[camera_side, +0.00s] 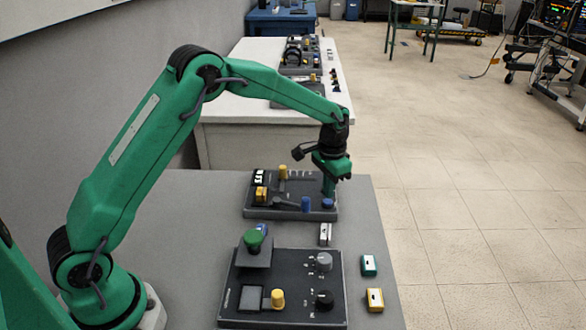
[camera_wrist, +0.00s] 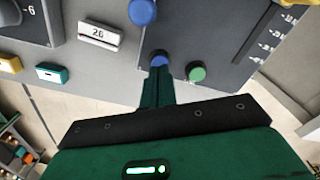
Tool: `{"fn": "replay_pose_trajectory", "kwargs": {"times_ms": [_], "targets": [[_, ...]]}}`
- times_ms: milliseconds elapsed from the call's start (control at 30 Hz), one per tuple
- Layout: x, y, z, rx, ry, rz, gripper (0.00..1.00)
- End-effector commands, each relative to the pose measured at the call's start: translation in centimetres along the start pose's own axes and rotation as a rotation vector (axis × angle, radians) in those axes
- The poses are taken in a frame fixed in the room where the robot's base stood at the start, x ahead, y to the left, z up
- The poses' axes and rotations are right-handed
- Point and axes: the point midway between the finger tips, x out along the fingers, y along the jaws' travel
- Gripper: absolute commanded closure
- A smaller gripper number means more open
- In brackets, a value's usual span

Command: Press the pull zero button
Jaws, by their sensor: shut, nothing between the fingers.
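My gripper (camera_side: 329,188) is shut and empty, pointing down over the right end of the far control panel (camera_side: 290,211). Its fingertips are at a small blue button (camera_side: 328,204), which also shows in the wrist view (camera_wrist: 160,57), partly hidden by the fingers. I cannot tell whether they touch or press it. A second blue piece (camera_side: 306,203) stands to its left, and shows near the top of the wrist view (camera_wrist: 142,12). A green button (camera_wrist: 196,73) lies to the right in the wrist view. I can read no label naming the pull zero button.
A nearer panel (camera_side: 235,300) carries a green knob (camera_side: 253,238), a yellow knob (camera_side: 277,298) and dials. A yellow post (camera_side: 283,172) stands on the far panel.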

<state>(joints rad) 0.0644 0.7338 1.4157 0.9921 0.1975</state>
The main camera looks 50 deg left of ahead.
Motion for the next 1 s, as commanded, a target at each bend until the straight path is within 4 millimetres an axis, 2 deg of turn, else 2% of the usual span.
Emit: {"fn": "replay_pose_trajectory", "kwargs": {"times_ms": [1000], "targets": [[1.7,0.0,0.0,0.000,-0.001,0.000,1.00]]}}
